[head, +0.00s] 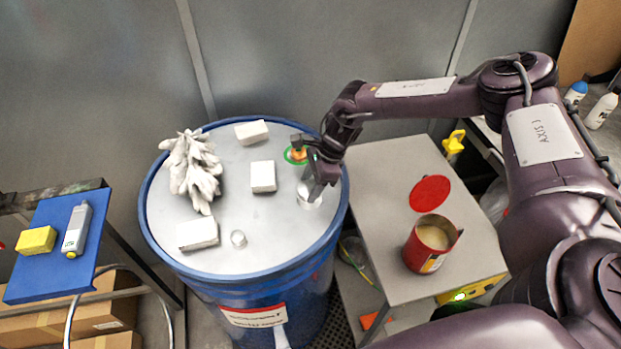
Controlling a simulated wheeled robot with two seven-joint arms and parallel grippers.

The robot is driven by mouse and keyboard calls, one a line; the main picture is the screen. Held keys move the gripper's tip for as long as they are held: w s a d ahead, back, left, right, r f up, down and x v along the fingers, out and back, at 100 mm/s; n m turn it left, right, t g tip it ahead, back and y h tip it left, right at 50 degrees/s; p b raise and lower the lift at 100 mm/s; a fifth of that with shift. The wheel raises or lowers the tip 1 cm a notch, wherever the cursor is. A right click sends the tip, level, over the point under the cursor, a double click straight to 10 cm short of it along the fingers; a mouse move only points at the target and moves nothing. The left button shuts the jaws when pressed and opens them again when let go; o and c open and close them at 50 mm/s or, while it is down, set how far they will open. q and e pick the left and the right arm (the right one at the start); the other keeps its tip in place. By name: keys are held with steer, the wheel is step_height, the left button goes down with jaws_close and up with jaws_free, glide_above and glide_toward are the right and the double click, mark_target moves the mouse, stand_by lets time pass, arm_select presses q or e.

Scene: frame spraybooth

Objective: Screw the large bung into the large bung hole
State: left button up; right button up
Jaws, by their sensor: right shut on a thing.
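The blue drum (158,240) stands upright in the middle, with a pale grey top. My right gripper (312,191) reaches down to the right side of the drum top. It is shut on a silvery round piece, which looks like the large bung (307,199). The bung is at or just above the drum top; I cannot tell whether it is seated. The large bung hole does not show and may be hidden under the bung and fingers. A smaller silvery round fitting (238,239) is near the front of the top. My left gripper is out of view.
On the drum top are white blocks (263,176), white gloves (193,170) and a green ring with an orange and black piece (296,154) close to my right gripper. A grey table (385,180) at right holds an open red can (431,245) and its red lid (430,193).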

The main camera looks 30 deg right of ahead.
steer(key=shift+s+f, duration=0.1)
steer(key=shift+m, duration=0.4)
steer(key=o, duration=1.1)
steer(key=shift+d+r, duration=0.25)
steer(key=shift+r, duration=0.3)
steer(key=b+v, duration=0.2)
steer(key=v, duration=0.4)
steer(key=shift+s+r, duration=0.2)
steer(key=shift+r, duration=0.15)
